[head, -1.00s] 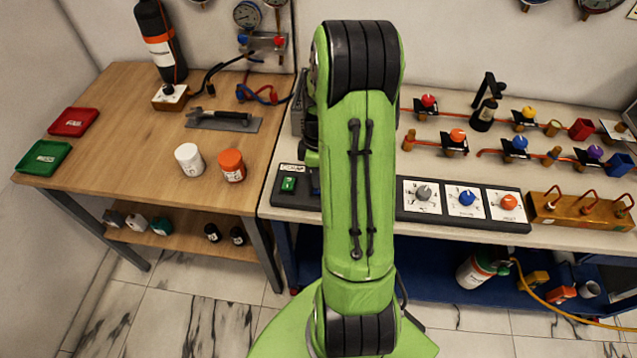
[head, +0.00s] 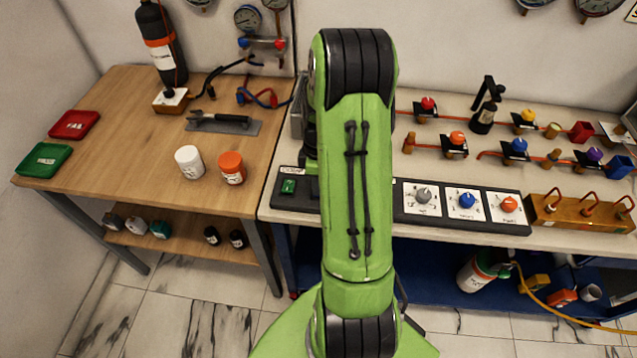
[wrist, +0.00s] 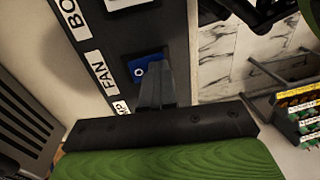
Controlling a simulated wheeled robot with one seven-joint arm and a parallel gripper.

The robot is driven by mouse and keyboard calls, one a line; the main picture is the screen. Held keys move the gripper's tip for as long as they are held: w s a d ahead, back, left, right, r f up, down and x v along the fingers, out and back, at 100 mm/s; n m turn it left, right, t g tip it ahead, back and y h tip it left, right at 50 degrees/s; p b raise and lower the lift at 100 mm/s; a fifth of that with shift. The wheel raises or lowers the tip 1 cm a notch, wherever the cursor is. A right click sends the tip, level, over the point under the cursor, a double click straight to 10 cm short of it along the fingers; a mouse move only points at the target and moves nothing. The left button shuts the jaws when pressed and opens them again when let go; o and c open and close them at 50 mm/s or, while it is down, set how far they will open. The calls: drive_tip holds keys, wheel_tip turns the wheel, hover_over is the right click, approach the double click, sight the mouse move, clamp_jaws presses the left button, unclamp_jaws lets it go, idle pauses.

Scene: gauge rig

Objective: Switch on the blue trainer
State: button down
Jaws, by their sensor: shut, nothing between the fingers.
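In the wrist view a blue rocker switch (wrist: 147,70) with a white circle mark sits on a dark panel (wrist: 155,30), beside a white label (wrist: 104,78) reading FAN. My gripper (wrist: 163,66) is shut and empty, its fingertips at the switch and covering part of it. I cannot tell whether they touch it. In the head view the dark control panel (head: 425,219) lies along the front of the right bench. My arm hides its middle, including the blue switch and my gripper.
A green switch (head: 288,187) sits at the panel's left end. Grey, blue (head: 467,200) and orange knobs are at its right. Valves on red pipes stand behind. The wooden table (head: 110,130) at left holds red and green trays, two jars and a trowel-like tool.

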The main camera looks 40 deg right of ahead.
drive_tip(key=shift+w+d, duration=0.5)
drive_tip(key=shift+d, duration=0.15)
wheel_tip(320, 180, up, 16)
drive_tip(key=w+d+p, duration=0.1)
drive_tip(key=p, duration=0.2)
drive_tip(key=shift+d+p, duration=0.2)
drive_tip(key=shift+p, duration=0.1)
drive_tip(key=shift+f, duration=0.15)
drive_tip(key=s+t+b, duration=0.1)
drive_tip(key=b, duration=0.1)
drive_tip(key=s+f+t+y+b, duration=0.1)
drive_tip(key=s+b, duration=0.1)
drive_tip(key=s+t+b, duration=0.1)
drive_tip(key=b, duration=0.1)
drive_tip(key=shift+s+d+f, duration=0.1)
drive_tip(key=shift+s+f, duration=0.05)
drive_tip(key=shift+s, duration=0.1)
